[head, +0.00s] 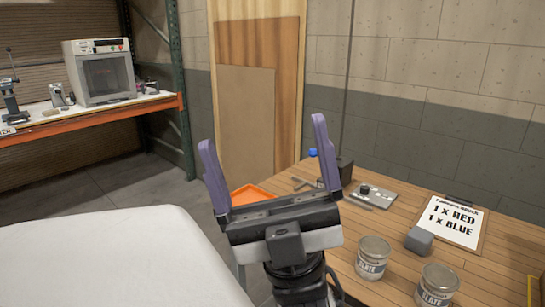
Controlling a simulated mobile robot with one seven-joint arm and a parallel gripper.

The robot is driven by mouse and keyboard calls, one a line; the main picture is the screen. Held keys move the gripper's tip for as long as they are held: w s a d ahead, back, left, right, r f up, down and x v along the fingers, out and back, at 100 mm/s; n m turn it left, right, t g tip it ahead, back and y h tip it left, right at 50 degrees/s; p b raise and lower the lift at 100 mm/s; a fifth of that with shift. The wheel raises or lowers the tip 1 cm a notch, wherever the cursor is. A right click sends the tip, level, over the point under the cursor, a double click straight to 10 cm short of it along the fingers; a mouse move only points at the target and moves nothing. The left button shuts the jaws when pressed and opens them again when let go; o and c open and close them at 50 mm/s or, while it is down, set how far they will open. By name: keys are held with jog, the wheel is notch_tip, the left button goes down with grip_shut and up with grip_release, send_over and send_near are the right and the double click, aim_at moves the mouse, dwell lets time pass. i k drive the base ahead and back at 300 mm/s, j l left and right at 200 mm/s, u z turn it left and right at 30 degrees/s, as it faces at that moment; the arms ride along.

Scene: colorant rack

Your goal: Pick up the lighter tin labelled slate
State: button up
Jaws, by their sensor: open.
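Two tins with labels reading SLATE stand upright on the wooden table at the lower right of the head view. One tin (372,258) is nearer the middle, the other tin (437,286) is to its right and closer, cut by the bottom edge. They look alike in size and colour, and I cannot tell which is lighter. My gripper (266,160) is open and empty, its two purple fingers pointing up, to the left of the tins and apart from them.
On the wooden table (455,265) lie a clipboard (452,223) reading 1 x RED, 1 x BLUE, a grey block (419,240), a small scale-like plate (371,195) and an orange tray (252,195). A shelf with a microwave-like box (102,72) stands far left.

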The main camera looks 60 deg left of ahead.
aim_at(374, 251)
jog(key=i+u, duration=0.2)
jog(key=u, duration=0.2)
jog(key=i+u, duration=0.2)
jog(key=u, duration=0.15)
jog(key=i+l+u, duration=0.15)
jog(key=u, duration=0.25)
